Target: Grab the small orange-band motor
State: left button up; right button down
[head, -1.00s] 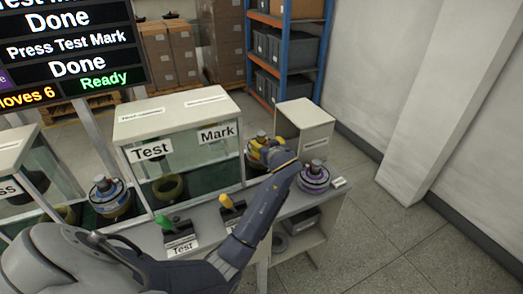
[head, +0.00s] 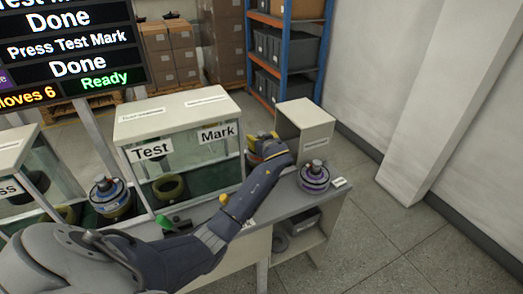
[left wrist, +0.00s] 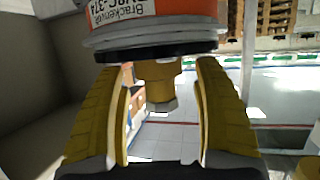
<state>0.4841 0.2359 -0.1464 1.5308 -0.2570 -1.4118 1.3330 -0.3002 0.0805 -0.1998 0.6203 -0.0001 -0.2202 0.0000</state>
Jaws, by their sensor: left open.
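In the left wrist view, a motor with an orange band (left wrist: 112,12) and a printed label shows at the top edge, partly cut off. Below the band are a grey rim, a black ring and a brass-coloured hub with a nut. My left gripper (left wrist: 162,72) is open, with one yellow finger on each side of the hub. Gaps show between fingers and hub. In the head view the left gripper (head: 262,143) is over the bench, beside the small beige box; the motor there is hidden. My right gripper is not in view.
A purple-banded motor (head: 314,178) stands on the bench right of my left gripper. The Test/Mark glass cabinet (head: 180,112) is at its left, the beige box (head: 305,125) behind. Another motor (head: 110,195) stands left of the cabinet.

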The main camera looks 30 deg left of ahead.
pick_arm(q)
grip_shut()
jog(key=shift+a+r, duration=0.1)
jog(key=shift+r, duration=0.05)
dwell(0.5)
